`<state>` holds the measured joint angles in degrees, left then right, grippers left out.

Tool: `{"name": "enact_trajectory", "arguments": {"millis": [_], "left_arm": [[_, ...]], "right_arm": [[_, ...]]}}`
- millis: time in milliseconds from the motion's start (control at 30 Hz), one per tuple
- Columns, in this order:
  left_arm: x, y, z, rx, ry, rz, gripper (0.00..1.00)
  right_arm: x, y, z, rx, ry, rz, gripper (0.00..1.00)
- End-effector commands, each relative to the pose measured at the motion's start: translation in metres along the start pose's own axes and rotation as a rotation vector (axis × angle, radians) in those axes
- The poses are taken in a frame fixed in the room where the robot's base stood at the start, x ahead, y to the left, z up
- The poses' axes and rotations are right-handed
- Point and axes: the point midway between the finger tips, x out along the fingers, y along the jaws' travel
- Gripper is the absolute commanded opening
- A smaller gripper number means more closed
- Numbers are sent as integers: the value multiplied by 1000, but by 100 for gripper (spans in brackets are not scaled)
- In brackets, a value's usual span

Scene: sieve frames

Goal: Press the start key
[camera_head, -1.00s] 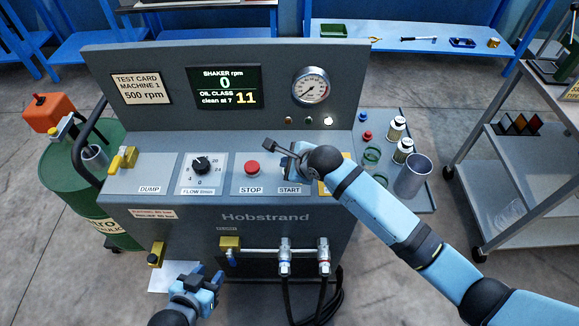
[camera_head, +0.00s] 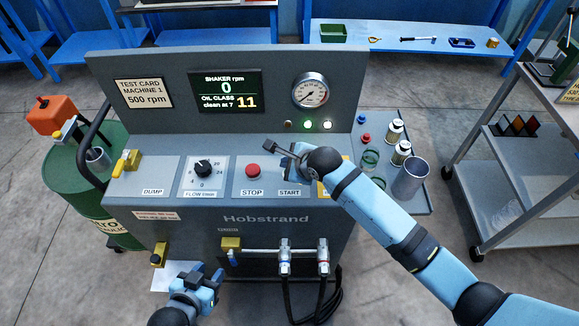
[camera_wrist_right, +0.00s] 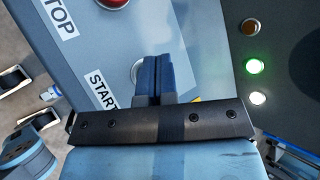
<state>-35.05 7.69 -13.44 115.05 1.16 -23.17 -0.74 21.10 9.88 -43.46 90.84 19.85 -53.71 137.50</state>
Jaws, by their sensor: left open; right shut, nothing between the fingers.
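The start key is mostly covered by my right gripper in the head view. The START label (camera_head: 289,193) shows just below it. In the right wrist view a pale round edge of the start key (camera_wrist_right: 134,72) shows beside my right gripper's fingers (camera_wrist_right: 153,70). My right gripper (camera_head: 289,170) is shut and empty, its tips at the key on the sloped panel. The pictures do not show how far the key is pushed in. A green lamp (camera_head: 308,125) is lit, also in the right wrist view (camera_wrist_right: 254,66). My left gripper (camera_head: 208,285) is open and empty, low before the machine.
The red STOP button (camera_head: 253,170) is left of the start key, with the flow knob (camera_head: 203,168) beyond it. The display (camera_head: 225,91) reads shaker 0 rpm, oil class 11. Jars and a metal cup (camera_head: 410,177) stand on a side shelf to the right.

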Motion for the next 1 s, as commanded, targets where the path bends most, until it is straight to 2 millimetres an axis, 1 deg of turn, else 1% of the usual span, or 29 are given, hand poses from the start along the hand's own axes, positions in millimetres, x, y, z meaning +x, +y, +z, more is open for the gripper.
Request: {"name": "enact_trajectory", "arguments": {"millis": [33,500,633,767,1000], "left_arm": [[-2,0,-3,0,0,0,43],[-1,0,-3,12,16,-3,43],[-8,-1,-7,19,4,-3,43],[-16,0,-18,19,1,-3,43],[-31,1,-42,19,8,-3,43]], "right_arm": [[-2,-1,1,1,0,1,0],[-1,-1,1,0,0,0,0],[-12,-8,9,0,0,0,0],[-20,-14,14,1,0,0,0],[-34,-24,25,1,-1,1,0]]}}
